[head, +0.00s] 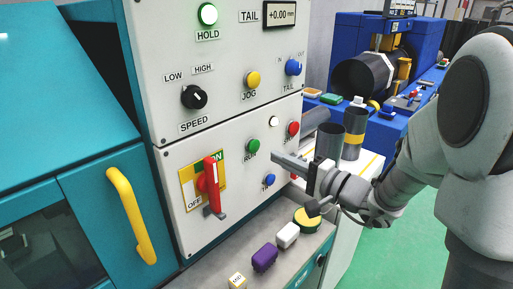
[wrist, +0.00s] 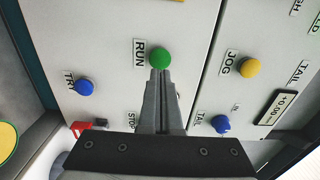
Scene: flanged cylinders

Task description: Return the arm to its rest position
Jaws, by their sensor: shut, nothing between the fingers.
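My gripper (head: 276,157) is in front of the lower white control panel (head: 232,230) in the head view, its narrow fingers pointing left at the panel. In the wrist view my gripper (wrist: 161,78) has its fingers together with nothing between them. The green RUN button (wrist: 160,57) lies just past the fingertips there. It also shows in the head view (head: 253,146), left of the fingertips. A gap shows between button and fingertips in the head view. My arm reaches in from the right.
The blue TRY button (head: 269,180) and red button (head: 293,128) are close to my gripper. A red switch handle (head: 211,188) sticks out. Below, the ledge holds a purple block (head: 264,257), a white block (head: 287,235) and a yellow-green round piece (head: 307,219). Grey cylinders (head: 329,142) stand behind.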

